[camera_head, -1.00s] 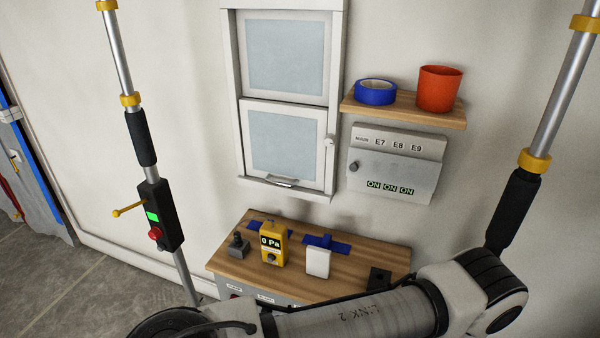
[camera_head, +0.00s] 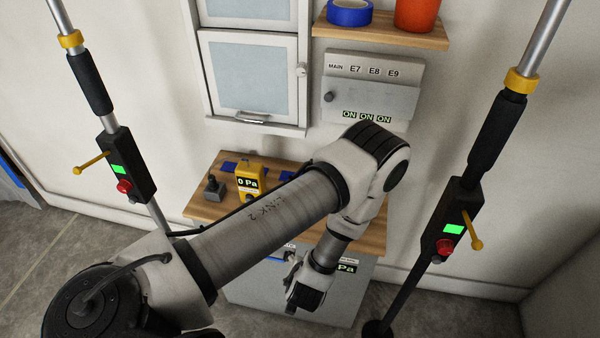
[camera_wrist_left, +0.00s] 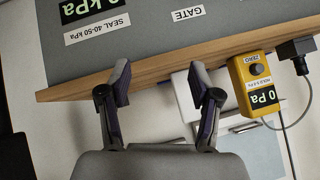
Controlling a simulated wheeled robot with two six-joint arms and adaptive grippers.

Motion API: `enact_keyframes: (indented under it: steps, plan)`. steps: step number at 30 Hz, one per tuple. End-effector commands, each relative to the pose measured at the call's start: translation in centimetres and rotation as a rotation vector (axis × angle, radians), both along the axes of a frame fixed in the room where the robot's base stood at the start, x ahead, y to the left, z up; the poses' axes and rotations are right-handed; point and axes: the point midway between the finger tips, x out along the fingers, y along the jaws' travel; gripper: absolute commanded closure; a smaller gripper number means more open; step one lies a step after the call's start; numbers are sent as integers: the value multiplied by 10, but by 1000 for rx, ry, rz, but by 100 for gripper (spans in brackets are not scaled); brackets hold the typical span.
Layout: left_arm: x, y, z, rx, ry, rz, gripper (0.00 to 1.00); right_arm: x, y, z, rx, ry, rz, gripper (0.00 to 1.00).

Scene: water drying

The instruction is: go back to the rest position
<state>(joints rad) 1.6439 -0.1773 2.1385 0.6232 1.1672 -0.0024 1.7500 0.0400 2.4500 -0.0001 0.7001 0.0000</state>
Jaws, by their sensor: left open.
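My left arm comes in from the lower left in the head view, bends at the elbow above the wooden bench (camera_head: 372,232) and hangs down in front of it. Its wrist end is low near the grey cabinet front under the bench, and the fingers are not clear there. In the left wrist view my left gripper (camera_wrist_left: 161,84) is open, with its two fingers apart and nothing between them. The wooden bench edge (camera_wrist_left: 255,42) crosses behind the fingertips. My right gripper is in neither view.
A yellow gauge (camera_head: 248,181) reading 0 Pa and a small dark grey device (camera_head: 214,188) stand on the bench. Two poles with control boxes (camera_head: 128,165) (camera_head: 455,222) flank it. A switch box (camera_head: 372,88) and a shelf (camera_head: 385,33) are on the wall.

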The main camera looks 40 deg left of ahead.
Motion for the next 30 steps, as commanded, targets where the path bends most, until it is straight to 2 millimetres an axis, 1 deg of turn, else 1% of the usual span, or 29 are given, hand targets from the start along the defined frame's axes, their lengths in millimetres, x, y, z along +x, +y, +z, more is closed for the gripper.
enact_keyframes:
  steps: [9, 11, 12, 13, 14, 16, 17, 18, 21, 22, 24, 25, 30]
  plan:
    - [0, 0, 0, 1, -1, 0, 37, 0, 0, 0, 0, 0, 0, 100]
    - [3, 1, -1, 0, -8, 4, 37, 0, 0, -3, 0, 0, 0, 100]
    - [6, 8, -2, -1, -17, 23, 37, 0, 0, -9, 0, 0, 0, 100]
    - [4, 16, -3, -6, -12, 40, 37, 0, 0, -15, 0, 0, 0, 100]
    - [-5, 20, -7, -30, 20, 41, 37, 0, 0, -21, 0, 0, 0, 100]
    - [-43, 12, -20, -145, 177, -4, 37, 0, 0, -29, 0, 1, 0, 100]
    - [-62, 5, -24, -199, 252, -30, 37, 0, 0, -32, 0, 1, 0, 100]
    - [-87, -7, -27, -265, 348, -66, 37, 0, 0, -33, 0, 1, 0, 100]
    - [-140, -32, -24, -383, 546, -154, 37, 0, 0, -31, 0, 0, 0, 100]
    - [-151, -38, -22, -404, 590, -179, 37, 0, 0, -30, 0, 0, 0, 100]
    - [-167, -47, -21, -436, 660, -215, 37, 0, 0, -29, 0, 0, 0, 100]
    - [-170, -48, -21, -443, 675, -222, 37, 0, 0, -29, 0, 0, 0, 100]
    - [-170, -48, -21, -443, 678, -222, 37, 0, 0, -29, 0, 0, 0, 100]
